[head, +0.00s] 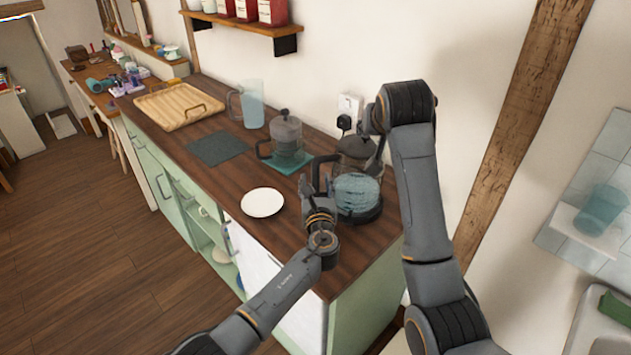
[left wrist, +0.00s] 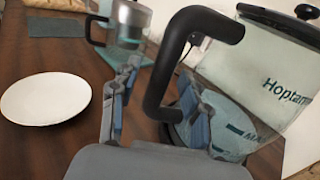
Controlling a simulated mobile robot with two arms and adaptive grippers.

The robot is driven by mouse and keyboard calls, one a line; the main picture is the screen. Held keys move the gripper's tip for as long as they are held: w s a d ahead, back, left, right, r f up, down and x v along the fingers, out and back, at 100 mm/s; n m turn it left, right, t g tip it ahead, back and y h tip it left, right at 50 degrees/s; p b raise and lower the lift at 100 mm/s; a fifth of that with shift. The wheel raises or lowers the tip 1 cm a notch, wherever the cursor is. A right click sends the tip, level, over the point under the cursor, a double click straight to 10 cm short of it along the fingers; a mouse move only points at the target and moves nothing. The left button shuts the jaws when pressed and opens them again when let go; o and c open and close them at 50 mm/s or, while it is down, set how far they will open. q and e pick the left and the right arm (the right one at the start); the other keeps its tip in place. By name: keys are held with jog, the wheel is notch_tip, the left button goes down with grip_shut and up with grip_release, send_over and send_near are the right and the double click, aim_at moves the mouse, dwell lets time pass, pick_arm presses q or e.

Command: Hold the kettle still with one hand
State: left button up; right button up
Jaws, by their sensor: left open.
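The kettle (head: 357,192) stands upright on the wooden counter near its right end, with a clear, bluish body and dark lid. In the left wrist view, the kettle (left wrist: 262,85) fills the right side, with lettering on its body and a black handle (left wrist: 158,85). My left gripper (head: 318,180) is at the kettle's handle side. In the left wrist view, the handle passes between the open fingers of my left gripper (left wrist: 160,78); contact is unclear. My right gripper (head: 374,150) is at the kettle's lid, mostly hidden by its own arm; its jaws cannot be made out.
A white plate (head: 262,202) lies left of the kettle. A glass press jug (head: 287,135) stands behind on a green mat (head: 285,163). A clear pitcher (head: 250,105), dark mat (head: 217,148) and wooden tray (head: 180,105) are farther along. A wall socket (head: 347,104) is behind.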

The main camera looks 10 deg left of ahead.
pick_arm(q)
jog(key=shift+w, duration=0.4)
grip_shut()
jog(key=shift+a, duration=0.1)
dwell(0.9)
